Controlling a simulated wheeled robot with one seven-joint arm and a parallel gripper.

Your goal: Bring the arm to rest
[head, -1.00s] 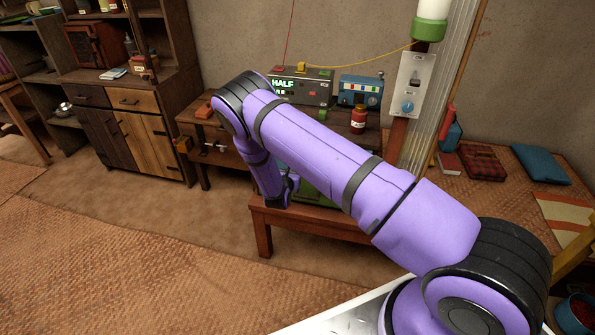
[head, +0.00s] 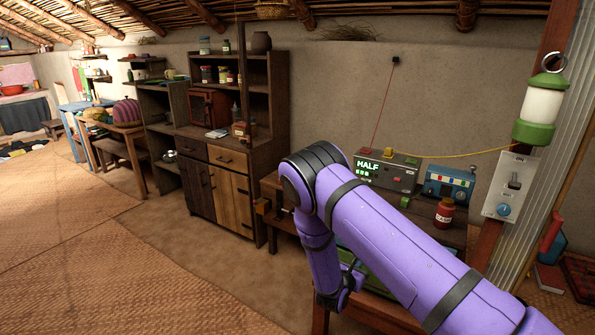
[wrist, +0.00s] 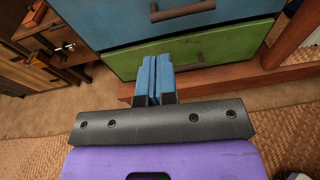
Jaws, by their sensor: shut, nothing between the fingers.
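My purple arm reaches from the lower right of the head view and bends down at the elbow. My gripper (wrist: 157,80) shows in the wrist view with its two blue fingers together and nothing between them. I cannot tell whether the fingers touch the green drawer's front. In the head view the gripper end hangs low beside the wooden table, and my forearm hides part of the table.
A device reading HALF (head: 386,172), a blue radio-like box (head: 449,182) and a red jar (head: 445,212) stand behind my arm. A switch panel (head: 512,187) is on the post at right. A wooden cabinet (head: 225,180) stands left of my arm. The woven floor (head: 120,250) at left is clear.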

